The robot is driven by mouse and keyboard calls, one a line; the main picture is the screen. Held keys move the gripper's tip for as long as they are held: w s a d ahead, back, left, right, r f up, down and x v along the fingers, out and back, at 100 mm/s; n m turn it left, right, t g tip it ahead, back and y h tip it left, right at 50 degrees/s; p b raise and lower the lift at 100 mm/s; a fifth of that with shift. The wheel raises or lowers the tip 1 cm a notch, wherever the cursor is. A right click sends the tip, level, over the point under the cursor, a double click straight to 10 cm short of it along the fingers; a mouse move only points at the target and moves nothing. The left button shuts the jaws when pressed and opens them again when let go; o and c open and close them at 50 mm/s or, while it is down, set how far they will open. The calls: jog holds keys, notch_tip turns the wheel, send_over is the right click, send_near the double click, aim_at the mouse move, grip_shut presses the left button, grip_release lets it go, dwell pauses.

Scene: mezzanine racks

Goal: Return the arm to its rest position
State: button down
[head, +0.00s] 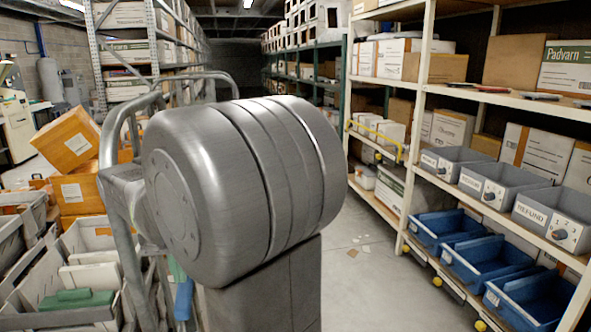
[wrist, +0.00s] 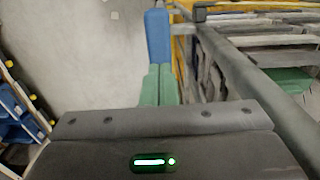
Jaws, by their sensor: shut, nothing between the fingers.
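My gripper (wrist: 157,38) shows in the wrist view with its green fingers and blue tips together, pointing away from the dark wrist housing. Nothing shows between the fingers. In the head view the gripper (head: 184,299) is partly visible low down, behind my large grey arm joint, with its blue tips pointing down. That joint fills the middle of the head view and hides much of the rest of my arm.
A metal rail (head: 113,190) stands close to my arm at left, beside grey bins (head: 88,238) and orange boxes (head: 67,139). At right, a rack (head: 415,130) holds grey drawers and blue bins (head: 492,262). The floor (head: 365,285) between is mostly clear.

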notch_tip(320, 180, down, 2)
jog(key=shift+f+b, duration=0.2)
jog(key=shift+b, duration=0.6)
notch_tip(320, 180, up, 14)
jog(key=p, duration=1)
jog(key=shift+n+t, duration=0.3)
jog(key=d, duration=0.1)
jog(key=s+d+f, duration=0.1)
jog(key=d, duration=0.2)
jog(key=shift+s+d+f, duration=0.25)
jog(key=shift+s+f, duration=0.1)
jog(key=shift+f, duration=0.05)
jog(key=shift+r, duration=0.1)
